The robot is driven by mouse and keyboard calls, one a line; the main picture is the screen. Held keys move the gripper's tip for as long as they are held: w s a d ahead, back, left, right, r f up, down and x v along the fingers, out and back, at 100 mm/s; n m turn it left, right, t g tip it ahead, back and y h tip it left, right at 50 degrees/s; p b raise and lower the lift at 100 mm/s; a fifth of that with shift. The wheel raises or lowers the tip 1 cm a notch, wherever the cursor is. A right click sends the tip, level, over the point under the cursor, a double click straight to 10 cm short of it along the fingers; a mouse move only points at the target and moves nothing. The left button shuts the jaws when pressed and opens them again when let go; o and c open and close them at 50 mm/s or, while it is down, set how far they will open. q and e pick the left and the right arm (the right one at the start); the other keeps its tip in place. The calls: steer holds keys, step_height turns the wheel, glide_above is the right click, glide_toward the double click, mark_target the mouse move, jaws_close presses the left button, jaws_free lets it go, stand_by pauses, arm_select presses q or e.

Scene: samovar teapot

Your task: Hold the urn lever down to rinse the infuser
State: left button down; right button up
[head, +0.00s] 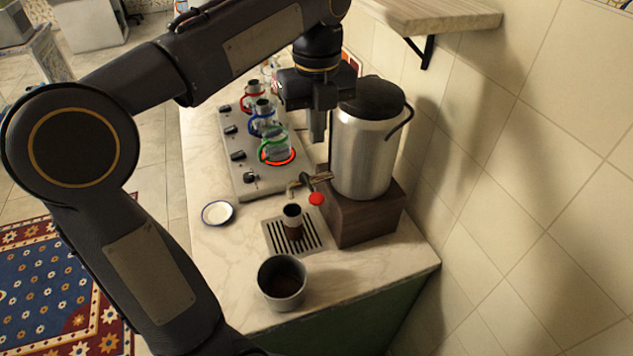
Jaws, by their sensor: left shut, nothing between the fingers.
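The steel urn (362,155) with a black lid stands on a dark wooden block (362,215) near the wall. Its spout points left, and its lever ends in a red knob (316,199). A small dark cylinder, apparently the infuser (292,216), stands upright on the slotted drip tray (310,244) by the spout. My left gripper (317,137) points down with its fingers shut and empty. In the picture it is just left of the urn's upper body, above the lever and apart from the knob. My right gripper is out of view.
A grey cup (282,284) with dark contents stands at the counter's front. A stove (238,150) behind holds glass pots with coloured bands; one burner (278,159) glows red. A shelf (440,18) juts out above right.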

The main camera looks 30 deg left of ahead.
mark_target(317, 197)
arm_select(q)
steer(key=shift+f, duration=0.15)
step_height(317, 197, down, 14)
steer(key=shift+r+p, duration=0.1)
steer(key=shift+p, duration=0.2)
stand_by(0.4)
